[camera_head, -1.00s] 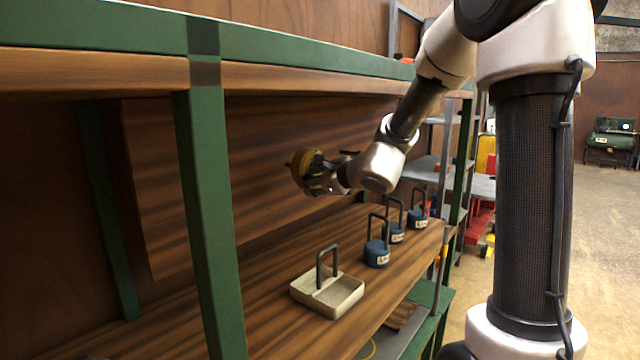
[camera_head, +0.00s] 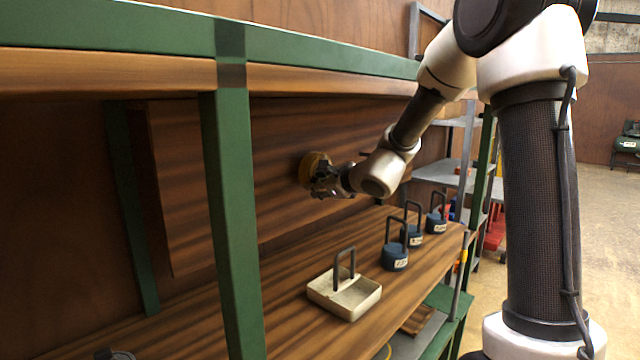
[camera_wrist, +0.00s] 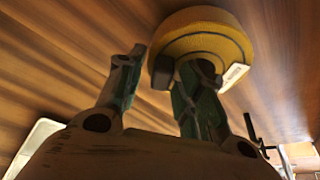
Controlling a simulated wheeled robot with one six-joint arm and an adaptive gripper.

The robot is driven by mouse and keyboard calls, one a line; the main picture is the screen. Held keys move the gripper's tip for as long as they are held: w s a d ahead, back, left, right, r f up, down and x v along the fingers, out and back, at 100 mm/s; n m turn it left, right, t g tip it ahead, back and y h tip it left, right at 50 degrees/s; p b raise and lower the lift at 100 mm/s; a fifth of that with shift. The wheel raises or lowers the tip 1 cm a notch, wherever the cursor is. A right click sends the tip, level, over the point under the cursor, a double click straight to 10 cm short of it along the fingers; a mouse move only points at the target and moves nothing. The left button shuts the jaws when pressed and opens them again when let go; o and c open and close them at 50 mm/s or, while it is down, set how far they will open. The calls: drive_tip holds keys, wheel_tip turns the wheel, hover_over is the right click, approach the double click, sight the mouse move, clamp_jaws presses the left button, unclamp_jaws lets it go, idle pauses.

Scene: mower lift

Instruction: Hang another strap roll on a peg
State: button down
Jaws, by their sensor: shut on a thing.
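The yellow strap roll (camera_head: 309,170) is at the wooden back panel, above the workbench shelf. My gripper (camera_head: 325,183) is shut on the roll, on its near side. In the wrist view the yellow roll (camera_wrist: 220,38) is large, with a pale label on its edge, and my gripper's fingers (camera_wrist: 155,85) reach up to it. A dark peg (camera_head: 366,154) shows on the panel to the right of the roll. Any peg behind the roll is hidden, and I cannot tell whether the roll touches the panel or a peg.
A cream tray (camera_head: 345,298) with a dark handle stands on the wooden shelf below. Blue weights with handles (camera_head: 395,259) stand in a row to its right.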

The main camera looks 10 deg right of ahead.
drive_tip(key=shift+w+d, duration=0.1)
drive_tip(key=shift+d, duration=0.05)
drive_tip(key=c, duration=0.9)
unclamp_jaws()
drive_tip(key=shift+r, duration=0.1)
drive_tip(key=v, duration=0.6)
drive_tip(key=f+v, duration=0.1)
drive_tip(key=v, duration=0.5)
drive_tip(key=d+f+v, duration=0.1)
drive_tip(key=v, duration=0.5)
drive_tip(key=shift+s+d+f, duration=0.1)
drive_tip(key=shift+s+d, duration=0.1)
drive_tip(key=shift+s, duration=0.2)
